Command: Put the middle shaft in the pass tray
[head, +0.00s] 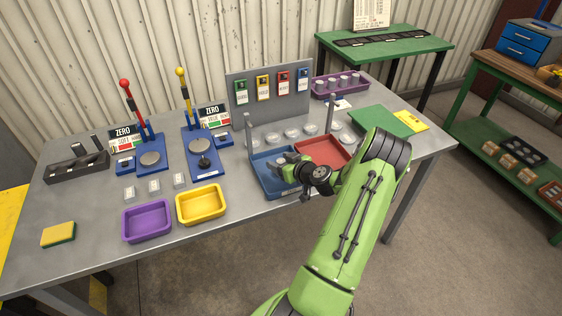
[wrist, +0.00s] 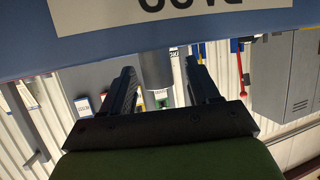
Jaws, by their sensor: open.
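My gripper (head: 287,166) is low over the blue tray (head: 262,181), its jaws open. In the wrist view, both dark fingers (wrist: 162,82) point up the picture, with a grey cylinder (wrist: 157,68) between them. The cylinder is partly hidden by a blue edge with an upside-down, cut-off label; whether the fingers touch it is unclear. The red tray (head: 322,150) is just right of my gripper. Tray labels are unreadable, so I cannot tell which is the pass tray. A dark holder (head: 77,170) with upright pieces stands at far left. I cannot identify the middle shaft with certainty.
Two blue testers with a red lever (head: 126,90) and yellow lever (head: 182,78) stand at the left. Purple (head: 147,235) and yellow (head: 201,219) trays sit at the front. A purple rack (head: 322,92) with several cylinders and a grey panel (head: 268,112) stand behind.

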